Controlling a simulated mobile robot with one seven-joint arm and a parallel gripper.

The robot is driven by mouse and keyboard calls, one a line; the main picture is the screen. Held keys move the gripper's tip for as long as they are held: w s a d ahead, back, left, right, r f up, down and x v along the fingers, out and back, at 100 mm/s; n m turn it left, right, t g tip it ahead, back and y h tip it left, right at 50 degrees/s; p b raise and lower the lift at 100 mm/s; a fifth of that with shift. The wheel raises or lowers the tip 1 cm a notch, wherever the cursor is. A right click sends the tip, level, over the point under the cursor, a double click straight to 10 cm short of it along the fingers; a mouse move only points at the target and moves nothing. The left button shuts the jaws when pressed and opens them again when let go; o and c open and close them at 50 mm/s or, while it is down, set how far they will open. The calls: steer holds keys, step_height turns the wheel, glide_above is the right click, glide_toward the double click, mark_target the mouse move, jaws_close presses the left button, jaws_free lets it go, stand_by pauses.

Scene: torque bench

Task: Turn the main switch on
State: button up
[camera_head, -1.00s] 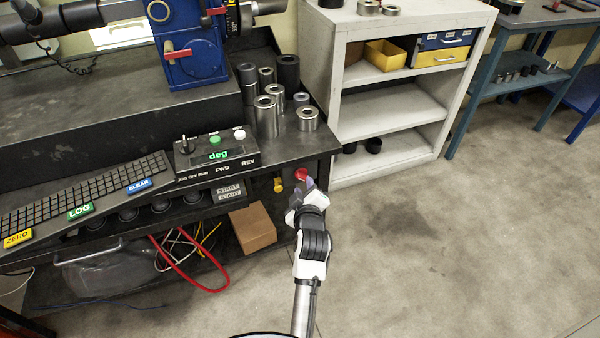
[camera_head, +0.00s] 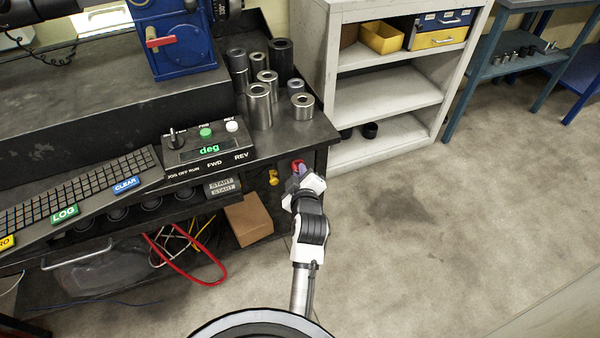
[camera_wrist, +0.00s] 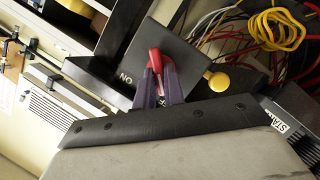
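The main switch, a red handle (camera_head: 298,164) on the bench's front right corner, shows just beyond my gripper (camera_head: 297,177). In the wrist view, the red handle (camera_wrist: 155,60) stands out from a dark grey panel (camera_wrist: 180,58) with lettering that reads "NO" as seen here. My gripper's two purple-grey fingers (camera_wrist: 159,88) reach up to the handle, one on each side, with the red part between their tips. The fingertips overlap the handle in the picture. Whether they press on it cannot be told. The lower part of the handle is hidden by the fingers.
A yellow knob (camera_wrist: 218,81) sits close beside the switch panel. The control box (camera_head: 207,143) and metal cylinders (camera_head: 259,107) stand on the bench above. A cardboard box (camera_head: 248,220) and loose cables (camera_head: 190,262) lie below. Open floor (camera_head: 430,220) extends to the right.

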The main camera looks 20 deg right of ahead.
jaws_close()
steer(key=shift+w+d+r+m+y+p, duration=0.1)
steer(key=shift+d+m+y+p, duration=0.35)
steer(key=shift+m+y, duration=1.25)
steer(key=shift+d+f+m+y+p, duration=0.1)
steer(key=shift+m+y+p, duration=0.8)
steer(key=shift+m, duration=1.55)
steer(key=shift+w+d+r+m+y+p, duration=0.1)
steer(key=shift+d+m+y+p, duration=0.25)
steer(key=shift+m+y, duration=1.45)
steer(key=shift+a+m, duration=0.1)
steer(key=shift+m, duration=0.25)
steer(key=o, duration=0.6)
jaws_free()
steer(key=shift+o, duration=0.2)
steer(key=shift+s, duration=0.1)
steer(key=shift+h, duration=0.3)
